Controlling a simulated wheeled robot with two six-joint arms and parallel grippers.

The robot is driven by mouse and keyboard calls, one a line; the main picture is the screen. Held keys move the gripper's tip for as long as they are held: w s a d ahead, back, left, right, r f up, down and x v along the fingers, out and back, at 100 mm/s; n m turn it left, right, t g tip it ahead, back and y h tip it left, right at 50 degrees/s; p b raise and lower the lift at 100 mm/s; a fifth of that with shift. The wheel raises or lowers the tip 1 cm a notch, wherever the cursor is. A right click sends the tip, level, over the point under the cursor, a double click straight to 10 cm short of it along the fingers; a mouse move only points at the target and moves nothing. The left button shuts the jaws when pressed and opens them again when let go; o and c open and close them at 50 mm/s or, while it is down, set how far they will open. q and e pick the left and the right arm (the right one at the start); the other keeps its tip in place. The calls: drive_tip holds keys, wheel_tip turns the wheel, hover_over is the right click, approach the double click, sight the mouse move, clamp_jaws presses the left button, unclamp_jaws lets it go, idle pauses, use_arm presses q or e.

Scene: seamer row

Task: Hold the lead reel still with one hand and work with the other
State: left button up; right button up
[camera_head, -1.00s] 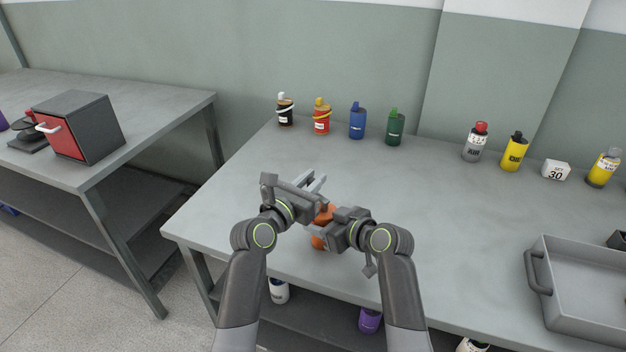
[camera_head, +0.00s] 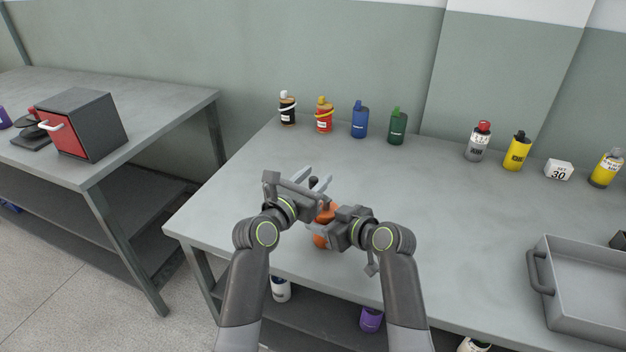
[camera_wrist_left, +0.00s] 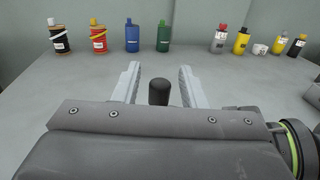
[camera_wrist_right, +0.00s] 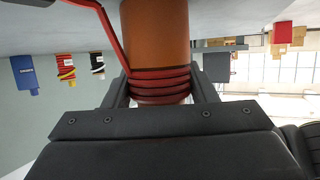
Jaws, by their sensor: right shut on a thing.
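The lead reel, an orange-brown cylinder, shows in the head view (camera_head: 321,241), partly hidden by my grippers. In the right wrist view the reel (camera_wrist_right: 157,40) has red lead wound around its end, with one strand running off to the upper left. My right gripper (camera_head: 328,226) is shut on the reel near the red turns. My left gripper (camera_head: 315,182) is above it, open. In the left wrist view a dark round-topped knob (camera_wrist_left: 158,92) stands between its spread fingers, with gaps on both sides. I cannot tell what the knob is fixed to.
Several bottles and pots stand along the back, among them a blue bottle (camera_head: 359,120) and a green bottle (camera_head: 397,126). A grey tray (camera_head: 540,282) lies at the right. A red-fronted box (camera_head: 68,138) sits on the left bench. The middle right of the table is clear.

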sight(313, 178)
use_arm(q)
wheel_tip(313, 178, up, 10)
drive_tip(key=shift+f, duration=0.15)
idle(0.4)
drive_tip(key=s+a+f+m+g+h, duration=0.6)
drive_tip(key=a+f+g+h, duration=0.1)
drive_tip(key=a+f, duration=0.3)
drive_tip(key=x, duration=1.2)
drive_tip(key=shift+w+a+f, duration=0.15)
drive_tip(key=shift+f, duration=0.1)
drive_tip(key=shift+c, duration=0.2)
clamp_jaws()
